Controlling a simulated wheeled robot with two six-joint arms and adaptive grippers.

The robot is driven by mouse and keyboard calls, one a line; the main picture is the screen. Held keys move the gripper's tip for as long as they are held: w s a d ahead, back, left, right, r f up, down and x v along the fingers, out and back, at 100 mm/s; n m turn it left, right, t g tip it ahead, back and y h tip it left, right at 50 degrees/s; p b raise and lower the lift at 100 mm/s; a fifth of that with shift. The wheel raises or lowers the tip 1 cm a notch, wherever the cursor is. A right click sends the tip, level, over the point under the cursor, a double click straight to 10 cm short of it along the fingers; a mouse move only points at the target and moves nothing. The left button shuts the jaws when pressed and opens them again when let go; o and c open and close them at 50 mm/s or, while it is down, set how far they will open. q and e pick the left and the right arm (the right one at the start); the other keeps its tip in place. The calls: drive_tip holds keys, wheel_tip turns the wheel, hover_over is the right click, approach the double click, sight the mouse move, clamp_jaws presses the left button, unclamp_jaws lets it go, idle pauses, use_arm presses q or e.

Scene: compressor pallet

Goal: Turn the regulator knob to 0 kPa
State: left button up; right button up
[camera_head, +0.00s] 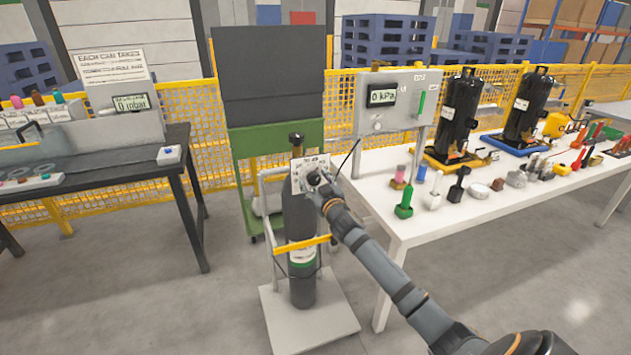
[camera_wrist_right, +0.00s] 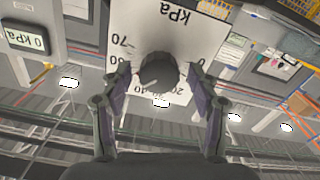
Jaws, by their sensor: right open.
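The regulator knob (camera_wrist_right: 159,70) is a dark round knob in front of a white scale plate (camera_wrist_right: 185,28) marked kPa with numbers around it. The plate appears upside down in the right wrist view. In the head view the knob (camera_head: 314,178) sits on the plate at the top of a dark gas cylinder (camera_head: 302,222). My right gripper (camera_head: 324,192) is at the knob. In the wrist view its open fingers stand on either side of the knob, with a visible gap at each side. The knob's exact setting is hard to read. My left gripper is out of view.
The cylinder stands on a trolley (camera_head: 335,325) with a yellow bar. A grey panel display (camera_head: 382,95) behind reads 0 kPa. A white table (camera_head: 400,225) with several small tools and black compressors (camera_head: 458,108) is to the right; a dark bench (camera_head: 95,160) is left.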

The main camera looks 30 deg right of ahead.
drive_tip(key=shift+c, duration=0.4)
drive_tip(key=c, duration=1.1)
